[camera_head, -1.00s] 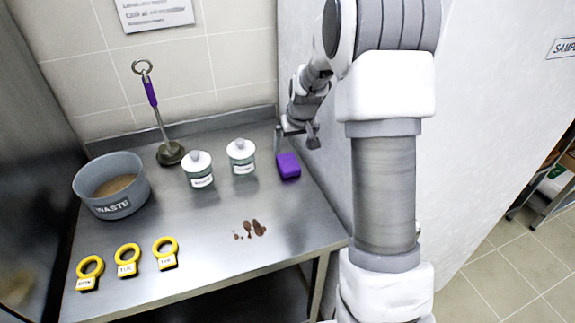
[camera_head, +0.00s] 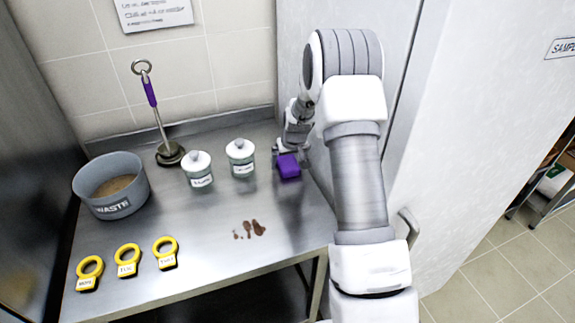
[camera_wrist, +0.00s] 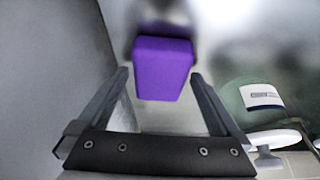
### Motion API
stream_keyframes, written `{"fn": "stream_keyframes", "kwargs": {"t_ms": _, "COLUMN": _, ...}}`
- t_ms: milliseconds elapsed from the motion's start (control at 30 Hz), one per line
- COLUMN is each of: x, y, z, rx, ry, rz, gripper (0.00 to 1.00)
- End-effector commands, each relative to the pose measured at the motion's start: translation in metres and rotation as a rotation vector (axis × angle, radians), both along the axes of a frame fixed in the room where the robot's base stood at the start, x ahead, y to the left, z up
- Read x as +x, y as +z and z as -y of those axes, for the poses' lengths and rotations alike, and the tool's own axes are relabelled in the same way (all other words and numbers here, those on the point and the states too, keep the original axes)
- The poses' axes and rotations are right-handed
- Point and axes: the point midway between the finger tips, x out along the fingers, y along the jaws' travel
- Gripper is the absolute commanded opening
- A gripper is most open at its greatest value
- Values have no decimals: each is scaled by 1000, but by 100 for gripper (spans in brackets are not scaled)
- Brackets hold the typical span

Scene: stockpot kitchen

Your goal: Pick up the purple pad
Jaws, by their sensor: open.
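The purple pad (camera_head: 289,167) lies on the steel table, right of the two lidded jars. My gripper (camera_head: 290,151) is right at the pad in the head view, reaching down from behind it. In the wrist view the purple pad (camera_wrist: 162,68) sits between and a little beyond the two fingertips of my gripper (camera_wrist: 160,75). The fingers are open, one on each side, with a gap visible between each finger and the pad. The pad's underside is hidden.
Two labelled jars (camera_head: 199,169) (camera_head: 240,157) stand left of the pad; one shows close to the right finger in the wrist view (camera_wrist: 262,100). Brown stains (camera_head: 249,229) mark the table (camera_head: 215,225). A waste bowl (camera_head: 111,187), a purple-handled tool (camera_head: 156,112) and yellow-ringed tags (camera_head: 127,259) are further left.

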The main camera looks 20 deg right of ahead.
Motion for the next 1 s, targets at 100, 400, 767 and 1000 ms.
{"fn": "stream_keyframes", "kwargs": {"t_ms": 100, "x": 1, "y": -1, "z": 0, "rx": 0, "ry": 0, "rz": 1, "gripper": 100}}
{"fn": "stream_keyframes", "kwargs": {"t_ms": 400, "x": 1, "y": -1, "z": 0, "rx": 0, "ry": 0, "rz": 1, "gripper": 71}}
{"fn": "stream_keyframes", "kwargs": {"t_ms": 767, "x": 1, "y": -1, "z": 0, "rx": 0, "ry": 0, "rz": 1, "gripper": 24}}
{"fn": "stream_keyframes", "kwargs": {"t_ms": 1000, "x": 1, "y": 9, "z": 0, "rx": -2, "ry": 1, "rz": 4, "gripper": 24}}
